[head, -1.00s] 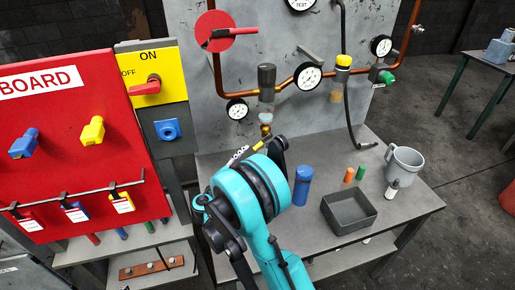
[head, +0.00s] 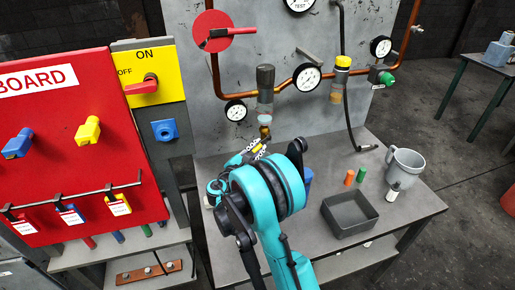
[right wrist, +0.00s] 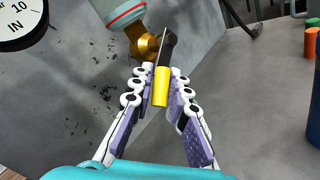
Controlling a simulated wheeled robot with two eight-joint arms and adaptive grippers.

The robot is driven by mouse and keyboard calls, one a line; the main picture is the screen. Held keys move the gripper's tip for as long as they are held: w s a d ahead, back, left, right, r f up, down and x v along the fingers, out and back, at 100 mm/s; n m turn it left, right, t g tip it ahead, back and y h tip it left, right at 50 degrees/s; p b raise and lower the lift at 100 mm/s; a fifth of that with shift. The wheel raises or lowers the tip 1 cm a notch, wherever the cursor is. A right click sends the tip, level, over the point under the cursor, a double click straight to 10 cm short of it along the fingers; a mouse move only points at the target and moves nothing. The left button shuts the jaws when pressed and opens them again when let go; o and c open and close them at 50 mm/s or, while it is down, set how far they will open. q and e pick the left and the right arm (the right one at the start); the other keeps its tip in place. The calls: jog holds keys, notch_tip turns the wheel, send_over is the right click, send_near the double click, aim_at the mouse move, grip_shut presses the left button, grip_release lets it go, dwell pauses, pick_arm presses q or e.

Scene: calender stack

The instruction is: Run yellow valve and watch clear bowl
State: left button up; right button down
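The yellow valve handle (right wrist: 161,87) is a lever with a yellow grip, on a brass fitting (right wrist: 145,45) under the clear bowl (right wrist: 118,12). In the head view the bowl (head: 265,100) hangs below a dark grey cap on the copper pipe, with the brass valve (head: 265,132) under it. My right gripper (right wrist: 162,72) has a finger on each side of the yellow grip, with the pads close against it. In the head view my right gripper (head: 254,149) is small and partly hidden by my teal arm. My left gripper is not in view.
Round gauges (head: 307,77) and a red disc valve (head: 212,35) are on the grey panel. A blue cylinder (head: 308,180), grey tray (head: 349,214) and grey jug (head: 405,165) stand on the table. A red board (head: 70,140) is at left.

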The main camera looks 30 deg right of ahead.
aim_at(255, 148)
dwell(0.8)
jog(key=m+y+p, duration=0.1)
jog(key=r+p, duration=0.1)
jog(key=p, duration=0.1)
jog(key=shift+a+r+m+g+y, duration=0.25)
jog(key=shift+m+g+y, duration=0.15)
jog(key=shift+a+r+m+g+y+p, duration=0.1)
jog(key=shift+r+m+y+p, duration=0.2)
jog(key=shift+y+p, duration=0.3)
jog(key=shift+r+m+g+y+p, duration=0.15)
jog(key=shift+m+y+p, duration=0.3)
jog(key=shift+p, duration=0.3)
jog(key=shift+a+r+m+g+y+p, duration=0.1)
jog(key=shift+r+m+y+p, duration=0.25)
jog(key=shift+p, duration=0.3)
jog(key=shift+f, duration=0.15)
jog(key=c, duration=1.5)
grip_release()
jog(key=shift+d, duration=0.1)
jog(key=v, duration=1.2)
